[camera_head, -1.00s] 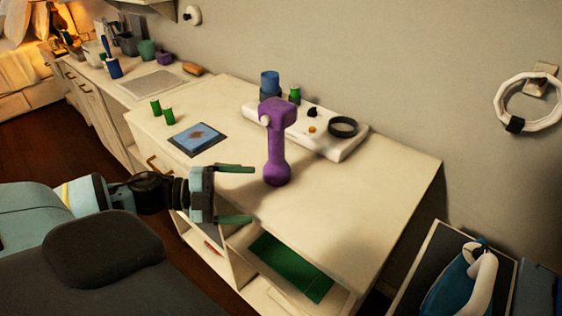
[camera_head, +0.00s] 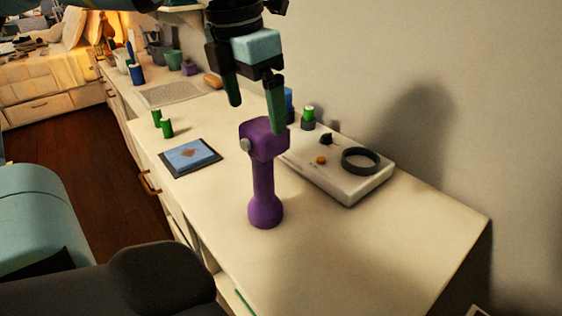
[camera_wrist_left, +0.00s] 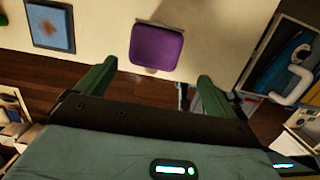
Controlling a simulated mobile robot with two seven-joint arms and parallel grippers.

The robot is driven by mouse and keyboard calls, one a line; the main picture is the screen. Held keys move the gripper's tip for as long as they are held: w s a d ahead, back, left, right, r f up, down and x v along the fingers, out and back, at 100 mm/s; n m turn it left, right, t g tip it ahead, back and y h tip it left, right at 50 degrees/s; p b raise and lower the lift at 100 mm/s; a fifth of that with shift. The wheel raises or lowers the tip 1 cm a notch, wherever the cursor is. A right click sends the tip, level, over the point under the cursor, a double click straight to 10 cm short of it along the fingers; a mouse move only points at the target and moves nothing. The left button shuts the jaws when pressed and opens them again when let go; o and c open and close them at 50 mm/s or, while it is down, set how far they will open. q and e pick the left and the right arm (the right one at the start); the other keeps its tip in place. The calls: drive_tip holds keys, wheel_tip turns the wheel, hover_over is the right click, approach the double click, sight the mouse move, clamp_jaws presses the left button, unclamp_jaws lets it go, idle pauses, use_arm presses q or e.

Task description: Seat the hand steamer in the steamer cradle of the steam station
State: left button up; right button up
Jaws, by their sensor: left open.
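The purple hand steamer (camera_head: 263,178) stands upright on the cream counter, its head at the top and its round foot down. In the left wrist view its purple head (camera_wrist_left: 156,47) shows from above, just beyond the open fingers. The white steam station (camera_head: 335,168) lies behind it to the right, with a dark ring-shaped cradle (camera_head: 360,161) on top that looks empty. My left gripper (camera_head: 255,108) is open and empty above the steamer's head, fingers pointing down; it also shows in the left wrist view (camera_wrist_left: 156,72). My right gripper is out of view.
A green-topped item (camera_head: 308,116) and a blue one stand behind the station. The counter's right front is clear.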

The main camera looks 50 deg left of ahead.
sight(259, 126)
use_arm(q)
drive_tip(key=shift+w+a+f, duration=0.1)
drive_tip(key=shift+w+f, duration=0.1)
drive_tip(key=shift+w, duration=0.75)
drive_tip(key=shift+s, duration=0.35)
wheel_tip(259, 126, down, 2)
drive_tip(key=shift+s, duration=0.1)
drive_tip(key=shift+w+f, duration=0.2)
drive_tip(key=shift+f, duration=0.05)
drive_tip(key=f, duration=0.3)
drive_tip(key=shift+w+a+f, duration=0.35)
drive_tip(key=shift+f, duration=0.65)
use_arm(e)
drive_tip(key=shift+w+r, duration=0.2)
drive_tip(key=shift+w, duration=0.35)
use_arm(q)
drive_tip(key=shift+c, duration=0.3)
